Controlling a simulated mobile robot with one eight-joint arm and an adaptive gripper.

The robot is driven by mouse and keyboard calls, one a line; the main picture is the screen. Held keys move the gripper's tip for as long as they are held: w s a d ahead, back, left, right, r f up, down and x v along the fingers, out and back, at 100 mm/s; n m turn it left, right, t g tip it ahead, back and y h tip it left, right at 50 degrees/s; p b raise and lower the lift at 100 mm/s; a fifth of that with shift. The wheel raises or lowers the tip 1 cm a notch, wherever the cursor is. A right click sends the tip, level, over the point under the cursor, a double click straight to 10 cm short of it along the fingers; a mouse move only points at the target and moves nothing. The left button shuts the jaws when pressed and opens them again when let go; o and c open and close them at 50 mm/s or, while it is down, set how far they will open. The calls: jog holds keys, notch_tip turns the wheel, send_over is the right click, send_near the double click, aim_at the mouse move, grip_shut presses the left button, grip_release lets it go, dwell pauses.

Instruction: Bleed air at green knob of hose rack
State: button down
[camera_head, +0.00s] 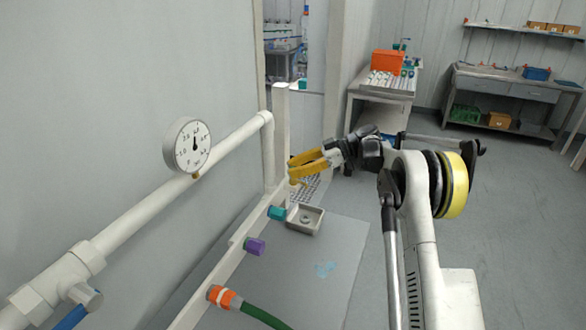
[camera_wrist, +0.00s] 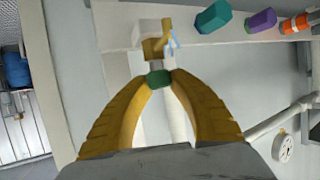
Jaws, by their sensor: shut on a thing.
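The green knob (camera_wrist: 159,79) sits between the two yellow fingertips of my gripper (camera_wrist: 159,82) in the wrist view. My gripper is shut on it from both sides. The knob is on a brass valve (camera_wrist: 154,48) at the end of the white hose rack (camera_wrist: 140,32). A thin pale blue streak (camera_wrist: 173,38) shows beside the valve; I cannot tell what it is. In the head view my gripper (camera_head: 292,172) is at the far end of the rack rail (camera_head: 232,247), and its fingers hide the knob.
Teal (camera_head: 277,213), purple (camera_head: 255,246) and orange (camera_head: 222,297) couplings line the rack; a green hose (camera_head: 265,318) leaves the orange one. A small grey tray (camera_head: 291,222) lies below the gripper. A pressure gauge (camera_head: 187,145) stands on the white pipe at left.

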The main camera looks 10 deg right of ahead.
dwell(0.4)
jog(key=c, duration=1.2)
grip_release()
jog(key=shift+o, duration=0.2)
jog(key=v, duration=1.2)
